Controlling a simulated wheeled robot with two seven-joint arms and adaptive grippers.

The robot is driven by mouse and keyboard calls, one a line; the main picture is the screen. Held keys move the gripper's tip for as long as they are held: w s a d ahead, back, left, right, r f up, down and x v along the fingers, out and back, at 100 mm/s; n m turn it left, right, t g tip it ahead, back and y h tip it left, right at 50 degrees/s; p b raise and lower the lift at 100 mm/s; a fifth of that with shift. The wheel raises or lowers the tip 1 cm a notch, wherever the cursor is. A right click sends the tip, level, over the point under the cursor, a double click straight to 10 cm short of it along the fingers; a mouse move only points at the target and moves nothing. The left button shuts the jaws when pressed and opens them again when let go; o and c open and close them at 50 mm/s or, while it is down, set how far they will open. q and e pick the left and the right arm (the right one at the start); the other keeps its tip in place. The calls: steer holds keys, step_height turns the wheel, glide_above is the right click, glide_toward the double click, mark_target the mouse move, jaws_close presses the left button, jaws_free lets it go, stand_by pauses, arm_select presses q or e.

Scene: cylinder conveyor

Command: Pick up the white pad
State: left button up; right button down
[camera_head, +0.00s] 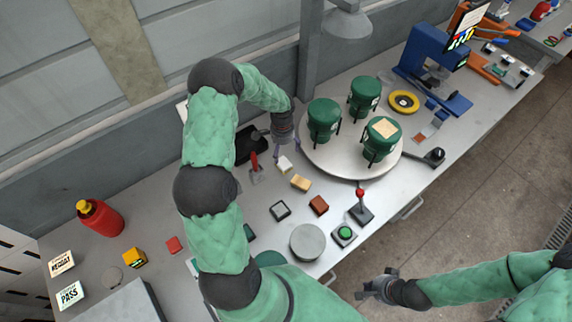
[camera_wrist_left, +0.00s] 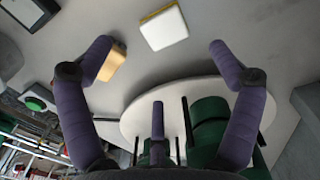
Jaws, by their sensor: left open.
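The white pad (camera_head: 285,163) lies on the grey bench, just left of the round turntable.
A yellow pad (camera_head: 301,183) and a brown pad (camera_head: 319,205) lie near the white one. A red-handled tool (camera_head: 256,170) lies to its left. The turntable (camera_head: 345,160) carries green canisters (camera_head: 324,118). A red-knobbed lever (camera_head: 361,207) and green button (camera_head: 344,233) stand near the front edge.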

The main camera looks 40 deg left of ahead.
arm_select(q)
glide_above(284, 163)
steer(key=f, duration=0.4)
steer(key=shift+s+d+f, duration=0.1)
steer(key=shift+s+f, duration=0.15)
steer(key=shift+f, duration=0.1)
steer(key=shift+w+a+f, duration=0.1)
steer(key=shift+w+f, duration=0.05)
steer(key=shift+f, duration=1.35)
steer(key=shift+w+a+f, duration=0.1)
steer(key=shift+w+f, duration=0.05)
steer(key=shift+f, duration=1.35)
steer(key=c, duration=1.3)
